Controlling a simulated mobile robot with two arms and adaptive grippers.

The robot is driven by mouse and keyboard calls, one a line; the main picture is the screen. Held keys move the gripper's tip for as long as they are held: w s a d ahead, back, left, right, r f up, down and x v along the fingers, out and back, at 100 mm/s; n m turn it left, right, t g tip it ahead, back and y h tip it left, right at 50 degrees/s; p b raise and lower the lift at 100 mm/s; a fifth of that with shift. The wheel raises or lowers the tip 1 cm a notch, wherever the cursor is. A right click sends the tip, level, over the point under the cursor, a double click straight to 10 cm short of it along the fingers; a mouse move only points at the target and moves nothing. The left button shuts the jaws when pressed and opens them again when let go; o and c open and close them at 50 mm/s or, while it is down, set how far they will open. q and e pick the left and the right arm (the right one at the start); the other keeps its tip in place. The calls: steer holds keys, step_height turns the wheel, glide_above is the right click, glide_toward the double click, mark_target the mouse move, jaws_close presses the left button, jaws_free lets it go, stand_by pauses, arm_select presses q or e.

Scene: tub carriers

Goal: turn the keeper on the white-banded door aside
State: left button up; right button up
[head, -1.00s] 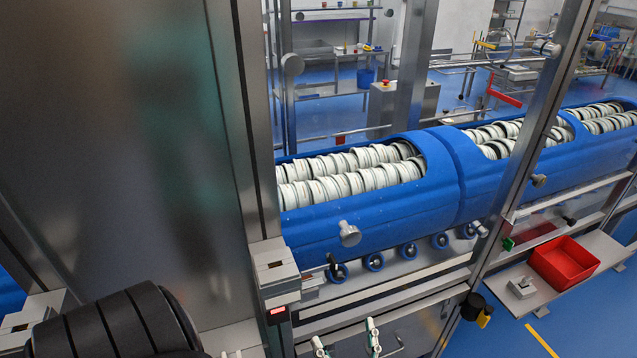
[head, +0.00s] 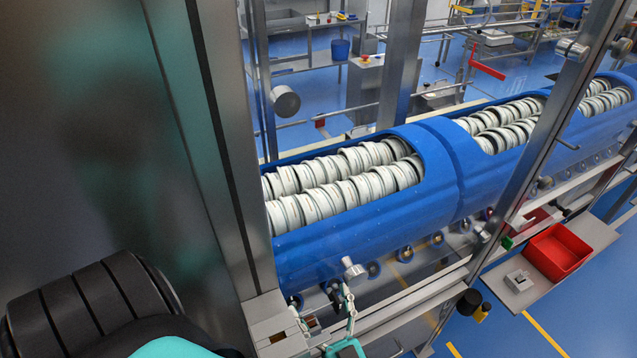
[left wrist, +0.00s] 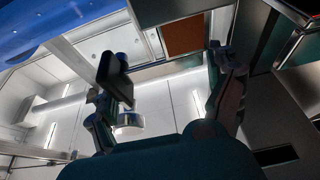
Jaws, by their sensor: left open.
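My left gripper (head: 325,308) is at the bottom middle of the head view, in front of the clear guard panel. Its fingers are apart. The left wrist view shows the open fingers (left wrist: 166,55) with no thing clearly held between them. A silver knob (head: 353,268) shows on the panel just above the gripper. A small dark fitting (head: 334,293) sits beside the fingers; I cannot tell if it is the keeper. A pale strip (head: 420,290) runs along the panel's lower edge; I cannot tell whether it is the door's white band. My right gripper is not seen.
A blue tub carrier (head: 350,226) with rows of white round parts lies behind the panel. A steel post (head: 232,150) stands left of the gripper. A red bin (head: 558,251) sits on a shelf at the right. Blue floor is clear beyond it.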

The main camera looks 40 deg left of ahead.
arm_select(q)
steer(key=shift+s+d, duration=0.15)
steer(key=shift+d, duration=0.05)
steer(key=shift+c, duration=1.3)
steer(key=c, duration=1.2)
steer(key=m, duration=0.1)
steer(key=m+t, duration=0.1)
steer(key=m, duration=0.1)
steer(key=shift+r+h, duration=0.3)
steer(key=m+t, duration=0.1)
steer(key=m+h, duration=0.1)
steer(key=m, duration=0.1)
steer(key=w+m+t, duration=0.1)
steer(key=m, duration=0.1)
steer(key=shift+w+d+r+t+h, duration=0.1)
steer(key=shift+d+r+t+h, duration=0.2)
steer(key=shift+r+h, duration=0.1)
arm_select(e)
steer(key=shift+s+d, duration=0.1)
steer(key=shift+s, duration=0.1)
arm_select(q)
steer(key=shift+a, duration=0.1)
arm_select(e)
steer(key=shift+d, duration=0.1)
